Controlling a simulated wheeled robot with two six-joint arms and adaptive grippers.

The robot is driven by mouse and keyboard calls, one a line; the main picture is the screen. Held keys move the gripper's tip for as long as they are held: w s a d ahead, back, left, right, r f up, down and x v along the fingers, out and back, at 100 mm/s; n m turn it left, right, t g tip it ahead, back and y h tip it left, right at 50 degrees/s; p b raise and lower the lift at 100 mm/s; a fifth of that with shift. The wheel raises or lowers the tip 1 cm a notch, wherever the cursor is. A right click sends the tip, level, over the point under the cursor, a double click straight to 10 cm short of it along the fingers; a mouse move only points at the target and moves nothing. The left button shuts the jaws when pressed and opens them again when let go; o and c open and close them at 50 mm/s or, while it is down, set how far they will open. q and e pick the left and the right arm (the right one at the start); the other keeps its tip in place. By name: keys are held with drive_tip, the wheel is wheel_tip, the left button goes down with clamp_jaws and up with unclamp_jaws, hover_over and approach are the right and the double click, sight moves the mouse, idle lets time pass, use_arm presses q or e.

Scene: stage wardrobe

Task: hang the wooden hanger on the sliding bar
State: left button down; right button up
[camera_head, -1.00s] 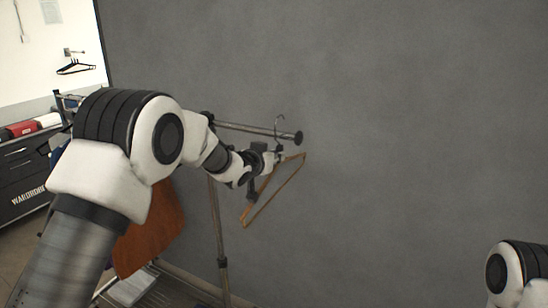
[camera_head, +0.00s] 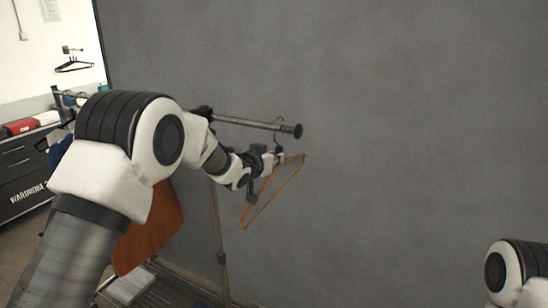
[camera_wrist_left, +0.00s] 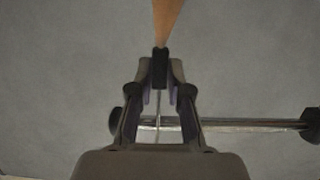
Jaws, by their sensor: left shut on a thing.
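The wooden hanger (camera_head: 287,185) hangs tilted below the end of the sliding bar (camera_head: 245,123). My left gripper (camera_head: 279,156) is shut on the hanger near the base of its hook. The thin metal hook (camera_head: 280,121) rises across the bar, just left of its dark end knob, and its top shows slightly above it. I cannot tell whether the hook rests on the bar. In the left wrist view the wood (camera_wrist_left: 167,18) sticks out beyond the closed fingertips (camera_wrist_left: 160,68). The bar (camera_wrist_left: 255,126) runs behind the fingers. My right gripper is out of view.
An orange-brown garment (camera_head: 150,228) hangs behind my left arm. The rack's upright post (camera_head: 220,255) stands below the bar. A dark wardrobe case (camera_head: 22,175) is at far left, and a black hanger (camera_head: 74,66) hangs on the wall. The grey wall side on the right is clear.

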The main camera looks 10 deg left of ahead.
use_arm(q)
drive_tip(key=shift+f+b, duration=0.5)
drive_tip(key=shift+f, duration=0.3)
drive_tip(key=c, duration=1)
unclamp_jaws()
drive_tip(key=shift+s, duration=0.1)
